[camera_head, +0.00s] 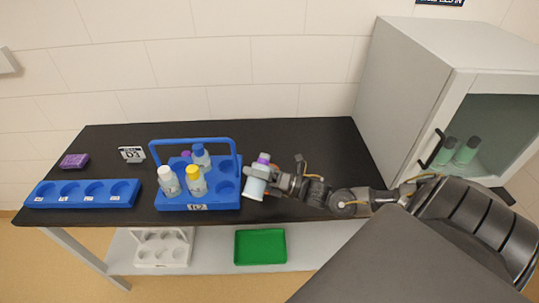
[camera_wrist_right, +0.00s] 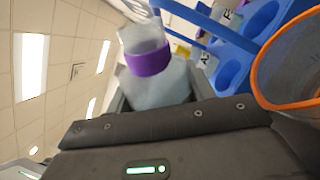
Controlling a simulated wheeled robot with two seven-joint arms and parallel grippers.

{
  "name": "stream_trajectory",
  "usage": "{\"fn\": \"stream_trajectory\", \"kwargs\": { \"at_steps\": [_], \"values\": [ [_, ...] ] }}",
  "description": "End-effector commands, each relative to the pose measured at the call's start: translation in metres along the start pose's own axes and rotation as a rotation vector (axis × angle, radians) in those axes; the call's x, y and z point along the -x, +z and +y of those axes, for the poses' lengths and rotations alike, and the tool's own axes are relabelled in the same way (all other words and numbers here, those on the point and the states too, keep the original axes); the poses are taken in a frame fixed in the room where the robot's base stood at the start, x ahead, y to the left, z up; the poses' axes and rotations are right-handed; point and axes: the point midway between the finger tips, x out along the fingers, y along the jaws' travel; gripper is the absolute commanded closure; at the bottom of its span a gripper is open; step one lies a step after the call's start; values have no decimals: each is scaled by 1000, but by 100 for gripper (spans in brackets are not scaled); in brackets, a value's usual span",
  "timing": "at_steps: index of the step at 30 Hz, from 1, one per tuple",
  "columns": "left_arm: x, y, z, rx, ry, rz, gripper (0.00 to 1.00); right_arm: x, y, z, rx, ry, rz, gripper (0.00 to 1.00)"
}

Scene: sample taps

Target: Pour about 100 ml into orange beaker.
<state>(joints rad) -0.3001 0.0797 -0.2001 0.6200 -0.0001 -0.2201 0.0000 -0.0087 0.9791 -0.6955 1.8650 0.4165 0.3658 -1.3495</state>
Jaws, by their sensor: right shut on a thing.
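My right gripper (camera_head: 273,183) is shut on a pale bottle (camera_head: 255,189) with a purple band, held beside the right end of the blue carrier. In the right wrist view the bottle (camera_wrist_right: 160,85) sits between the jaws, its purple ring and clear neck showing; the right gripper (camera_wrist_right: 160,105) spans its body. An orange rim, seemingly the orange beaker's (camera_wrist_right: 290,106), shows close by at the right edge of that view, apart from the bottle. I cannot make out the beaker in the head view. Liquid levels cannot be read. My left gripper is not in view.
The blue carrier (camera_head: 225,203) has a tall handle, several capped bottles and empty wells. A blue block with wells (camera_head: 80,203) and a purple item (camera_head: 74,161) are at the left. A white cabinet (camera_head: 408,80) stands right. A green tray (camera_head: 260,247) lies on the lower shelf.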

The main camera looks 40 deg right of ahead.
Motion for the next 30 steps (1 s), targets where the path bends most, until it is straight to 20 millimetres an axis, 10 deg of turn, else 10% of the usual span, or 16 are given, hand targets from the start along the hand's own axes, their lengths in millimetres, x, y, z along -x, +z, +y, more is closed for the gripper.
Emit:
{"fn": "stream_trajectory", "kwargs": {
  "at_steps": [30],
  "values": [
    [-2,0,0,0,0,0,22,0,-2,-1,-81,1,-20,77]
  ]
}}
